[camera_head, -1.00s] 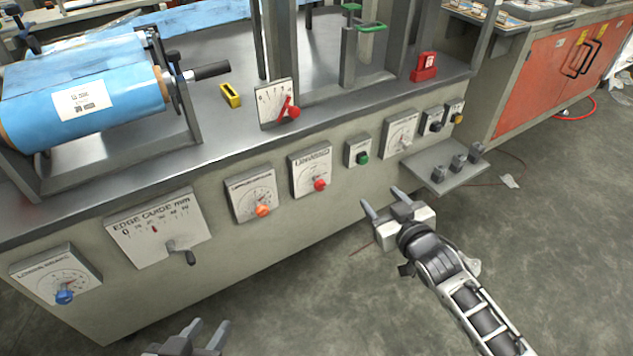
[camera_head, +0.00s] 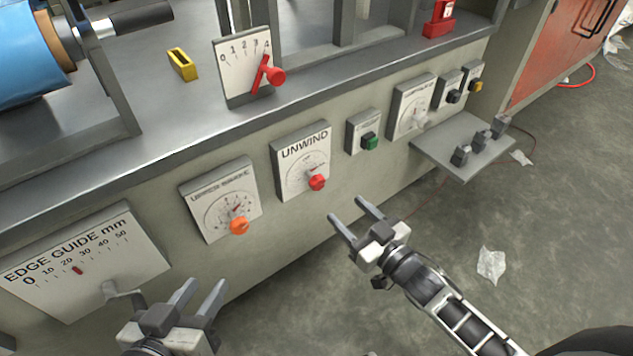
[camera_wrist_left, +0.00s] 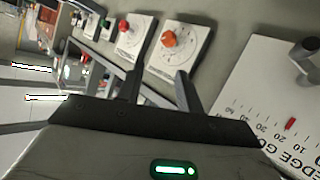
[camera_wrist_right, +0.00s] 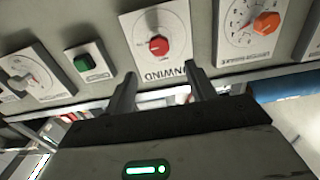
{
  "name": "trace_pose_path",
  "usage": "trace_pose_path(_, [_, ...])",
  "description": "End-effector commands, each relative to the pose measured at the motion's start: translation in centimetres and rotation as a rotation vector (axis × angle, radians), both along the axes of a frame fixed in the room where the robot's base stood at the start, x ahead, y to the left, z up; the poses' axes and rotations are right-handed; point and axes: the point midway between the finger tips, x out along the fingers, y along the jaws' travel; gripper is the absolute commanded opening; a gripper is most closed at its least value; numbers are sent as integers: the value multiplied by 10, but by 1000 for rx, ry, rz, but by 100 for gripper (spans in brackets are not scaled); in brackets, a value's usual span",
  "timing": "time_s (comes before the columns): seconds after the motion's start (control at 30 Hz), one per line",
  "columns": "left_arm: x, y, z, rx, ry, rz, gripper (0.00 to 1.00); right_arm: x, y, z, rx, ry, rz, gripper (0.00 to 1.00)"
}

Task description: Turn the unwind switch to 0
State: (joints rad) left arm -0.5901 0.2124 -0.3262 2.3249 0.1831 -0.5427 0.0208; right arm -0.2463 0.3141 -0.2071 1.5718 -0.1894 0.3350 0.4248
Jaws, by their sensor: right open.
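The unwind switch is a red knob (camera_head: 317,182) on a white dial plate labelled UNWIND (camera_head: 301,157), on the front of the machine. The red knob also shows in the right wrist view (camera_wrist_right: 159,45), beyond and between the fingers, and in the left wrist view (camera_wrist_left: 124,26). My right gripper (camera_head: 350,212) is open and empty, in front of the panel, below and to the right of the knob, not touching it. My left gripper (camera_head: 199,299) is open and empty, below the orange-knob dial, apart from the panel.
An orange knob (camera_head: 239,226) sits left of the unwind plate and a green button (camera_head: 369,141) right of it. The edge guide plate (camera_head: 82,262) has a protruding lever near my left gripper. A small shelf (camera_head: 462,150) juts out at the right. Open floor lies in front.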

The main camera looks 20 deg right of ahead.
Motion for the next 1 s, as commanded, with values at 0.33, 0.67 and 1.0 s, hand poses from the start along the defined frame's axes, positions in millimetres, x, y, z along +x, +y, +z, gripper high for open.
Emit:
trace_pose_path(0.33, [-1, -5, 9, -56, -82, -6, 36, 73, 27, -2, 2, -3, 0, 55])
trace_pose_path(0.67, [-1, -8, 11, -113, -85, -7, 36, 105, 38, -1, 1, 1, -1, 55])
trace_pose_path(1.0, [3, -9, 21, -126, -108, -6, 36, 107, 39, 0, 1, 1, -1, 47])
